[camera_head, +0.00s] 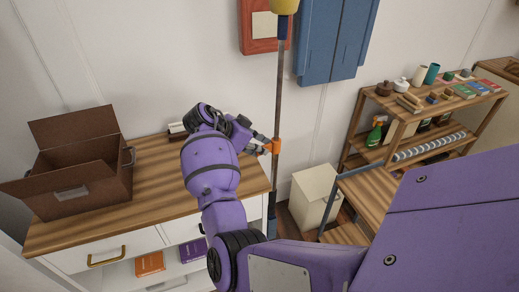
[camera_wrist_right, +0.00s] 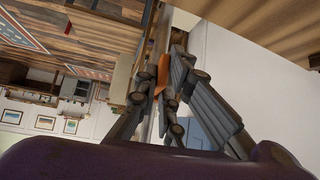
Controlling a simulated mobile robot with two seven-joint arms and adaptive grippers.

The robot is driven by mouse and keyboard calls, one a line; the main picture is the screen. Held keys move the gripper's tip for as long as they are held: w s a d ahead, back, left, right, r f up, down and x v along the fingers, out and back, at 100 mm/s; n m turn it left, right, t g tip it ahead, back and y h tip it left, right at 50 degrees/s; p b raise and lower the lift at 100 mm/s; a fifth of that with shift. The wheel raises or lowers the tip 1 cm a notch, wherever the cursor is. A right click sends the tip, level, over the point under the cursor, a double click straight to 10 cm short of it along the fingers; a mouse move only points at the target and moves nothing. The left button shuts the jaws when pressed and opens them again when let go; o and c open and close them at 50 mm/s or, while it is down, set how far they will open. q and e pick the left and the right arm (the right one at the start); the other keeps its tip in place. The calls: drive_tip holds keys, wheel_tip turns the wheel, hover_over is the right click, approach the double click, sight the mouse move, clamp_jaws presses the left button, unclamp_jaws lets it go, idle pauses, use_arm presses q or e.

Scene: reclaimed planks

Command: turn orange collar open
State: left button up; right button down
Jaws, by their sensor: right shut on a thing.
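The orange collar (camera_head: 275,146) sits around a thin upright metal pole (camera_head: 279,85) in front of the wall, at the right end of the wooden-topped cabinet. My right gripper (camera_head: 266,147) reaches it from the left in the head view and is shut on it. In the right wrist view the orange collar (camera_wrist_right: 158,76) shows between the dark fingers of my right gripper (camera_wrist_right: 163,90), which hide part of it. My left gripper is not in view.
A brown open box (camera_head: 75,170) stands on the cabinet top (camera_head: 150,165) at left. A blue wall cabinet (camera_head: 335,40) and red panel (camera_head: 262,25) hang behind. A white bin (camera_head: 313,195) and a loaded shelf (camera_head: 400,155) stand at right.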

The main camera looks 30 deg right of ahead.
drive_tip(key=c, duration=1.9)
unclamp_jaws()
drive_tip(key=shift+o, duration=0.2)
drive_tip(key=shift+a+r, duration=0.1)
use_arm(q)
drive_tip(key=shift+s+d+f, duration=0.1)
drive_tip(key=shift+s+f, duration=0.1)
use_arm(e)
drive_tip(key=v, duration=1.2)
